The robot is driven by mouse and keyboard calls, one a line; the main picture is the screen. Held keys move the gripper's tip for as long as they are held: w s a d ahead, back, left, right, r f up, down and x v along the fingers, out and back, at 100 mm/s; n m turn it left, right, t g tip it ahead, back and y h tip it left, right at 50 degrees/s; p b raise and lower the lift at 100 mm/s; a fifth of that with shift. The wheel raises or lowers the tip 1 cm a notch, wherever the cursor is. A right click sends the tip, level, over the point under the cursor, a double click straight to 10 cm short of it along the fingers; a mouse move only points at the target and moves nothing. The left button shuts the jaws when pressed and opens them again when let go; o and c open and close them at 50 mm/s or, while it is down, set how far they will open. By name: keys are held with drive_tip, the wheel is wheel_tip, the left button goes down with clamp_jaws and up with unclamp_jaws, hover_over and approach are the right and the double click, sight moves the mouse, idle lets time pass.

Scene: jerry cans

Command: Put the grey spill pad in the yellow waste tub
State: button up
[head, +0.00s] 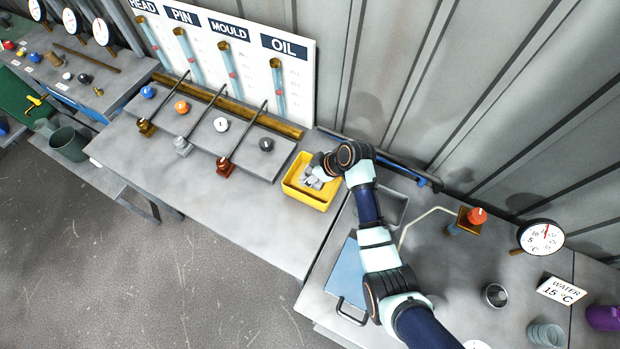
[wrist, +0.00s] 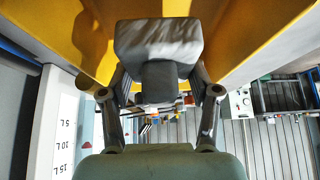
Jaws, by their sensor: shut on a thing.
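The yellow waste tub (head: 302,197) stands on the bench at the right end of the valve board in the head view. My gripper (head: 315,180) reaches into or just over the tub's opening. In the wrist view my gripper (wrist: 160,82) is shut on the grey spill pad (wrist: 158,42), a light grey block held at the fingertips. Yellow tub walls (wrist: 245,35) show on both sides of the pad there. Whether the pad touches the tub floor is hidden.
A black knob (head: 266,144) and a hooked rod sit left of the tub. A grey tray (head: 392,207) and a blue panel (head: 346,275) lie to its right, beside my arm. The bench in front of the tub is clear.

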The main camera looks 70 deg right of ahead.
drive_tip(key=shift+f, duration=1.85)
drive_tip(key=shift+f+b, duration=0.1)
drive_tip(key=shift+b, duration=0.25)
drive_tip(key=o, duration=1.3)
drive_tip(key=shift+c, duration=0.2)
drive_tip(key=shift+r, duration=0.25)
drive_tip(key=p+v, duration=0.2)
drive_tip(key=v, duration=0.9)
drive_tip(key=shift+s+r, duration=0.3)
